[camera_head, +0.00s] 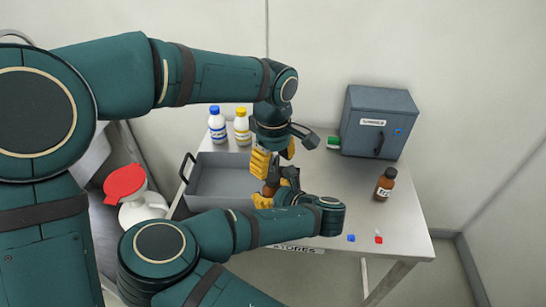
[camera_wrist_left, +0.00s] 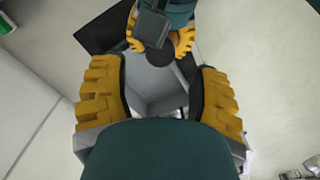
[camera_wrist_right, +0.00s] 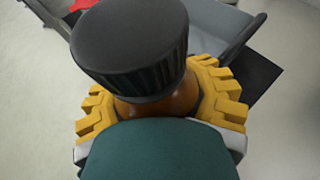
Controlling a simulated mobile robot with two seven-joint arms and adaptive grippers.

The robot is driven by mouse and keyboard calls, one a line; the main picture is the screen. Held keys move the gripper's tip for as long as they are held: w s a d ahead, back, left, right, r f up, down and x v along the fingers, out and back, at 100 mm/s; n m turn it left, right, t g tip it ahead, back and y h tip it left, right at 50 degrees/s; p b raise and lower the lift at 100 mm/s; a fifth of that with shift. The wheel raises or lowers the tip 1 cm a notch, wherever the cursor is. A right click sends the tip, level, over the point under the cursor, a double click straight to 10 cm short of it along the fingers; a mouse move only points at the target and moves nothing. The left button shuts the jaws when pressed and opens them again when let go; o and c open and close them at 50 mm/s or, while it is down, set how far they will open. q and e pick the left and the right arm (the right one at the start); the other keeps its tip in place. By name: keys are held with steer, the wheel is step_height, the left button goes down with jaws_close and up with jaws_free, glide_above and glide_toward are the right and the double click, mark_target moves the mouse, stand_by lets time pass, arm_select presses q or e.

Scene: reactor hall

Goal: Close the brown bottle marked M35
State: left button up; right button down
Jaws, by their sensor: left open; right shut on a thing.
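My right gripper (camera_head: 275,188) is shut on a brown bottle (camera_wrist_right: 160,108) beside the grey tray. In the right wrist view a ribbed black cap (camera_wrist_right: 130,45) sits on top of this bottle's neck; how tightly it sits I cannot tell. The bottle's label is hidden, so I cannot read M35. My left gripper (camera_head: 274,158) is open and empty just above the right one. In the left wrist view its two yellow fingers (camera_wrist_left: 160,97) stand wide apart, with the right gripper (camera_wrist_left: 160,40) beyond them. Another brown bottle (camera_head: 385,185) stands on the right of the table; its label is too small to read.
An open grey tray (camera_head: 205,192) lies on the left of the table (camera_head: 405,235). Blue-capped (camera_head: 216,124) and yellow-capped (camera_head: 242,127) white bottles stand behind. A grey cabinet (camera_head: 372,125) is at the back right. Small blue (camera_head: 351,238) and red (camera_head: 378,240) pieces lie near the front.

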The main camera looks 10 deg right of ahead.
mark_target(273, 177)
arm_select(q)
step_height(273, 177, up, 3)
steer(key=n, duration=0.7)
steer(key=shift+f, duration=0.1)
steer(key=shift+a+f, duration=0.1)
steer(key=shift+f, duration=3.85)
jaws_close()
steer(key=m, duration=0.5)
steer(key=shift+w, duration=0.1)
steer(key=m, duration=0.4)
steer(key=shift+m, duration=0.4)
